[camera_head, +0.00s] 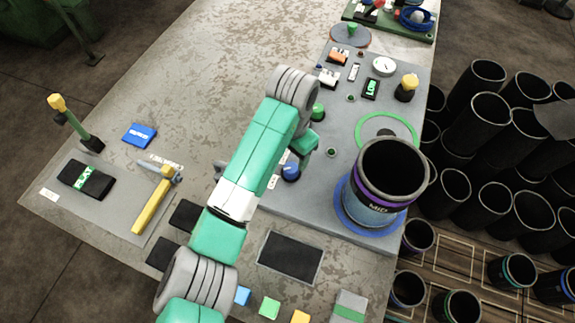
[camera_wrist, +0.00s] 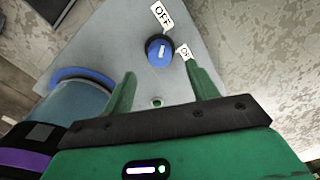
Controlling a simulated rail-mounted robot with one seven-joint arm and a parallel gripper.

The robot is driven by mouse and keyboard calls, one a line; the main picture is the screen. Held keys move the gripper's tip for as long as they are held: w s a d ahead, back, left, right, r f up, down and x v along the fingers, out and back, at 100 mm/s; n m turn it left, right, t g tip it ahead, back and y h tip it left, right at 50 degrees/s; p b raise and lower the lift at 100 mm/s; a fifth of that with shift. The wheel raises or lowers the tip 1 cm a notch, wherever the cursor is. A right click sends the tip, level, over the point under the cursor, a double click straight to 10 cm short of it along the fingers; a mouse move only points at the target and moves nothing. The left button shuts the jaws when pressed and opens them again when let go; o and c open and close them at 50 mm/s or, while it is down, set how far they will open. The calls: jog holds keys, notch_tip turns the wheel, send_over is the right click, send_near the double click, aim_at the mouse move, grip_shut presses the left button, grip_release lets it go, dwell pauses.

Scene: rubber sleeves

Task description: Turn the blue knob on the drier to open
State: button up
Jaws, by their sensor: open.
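The blue knob (camera_wrist: 160,51) sits on a grey panel (camera_wrist: 105,55) in the wrist view, with a white mark on its face. An "OFF" label (camera_wrist: 162,14) lies above it and a second, partly hidden label (camera_wrist: 185,52) lies just to its right. In the head view the blue knob (camera_head: 291,172) shows beside my arm, near the panel's left edge. My gripper (camera_wrist: 160,85) is open and empty; its green fingers point toward the knob, which appears beyond and between the fingertips, apart from them. In the head view my arm partly hides this area.
A green knob (camera_head: 317,111) is near my wrist. Several dark sleeves (camera_head: 480,125) stand at the right. The worktop at upper left (camera_head: 200,80) is clear.

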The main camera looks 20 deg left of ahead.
aim_at(291, 168)
notch_tip(291, 168, down, 6)
jog(key=shift+f+b, duration=0.15)
jog(key=shift+b, duration=0.6)
jog(key=shift+c, duration=0.2)
jog(key=c, duration=0.9)
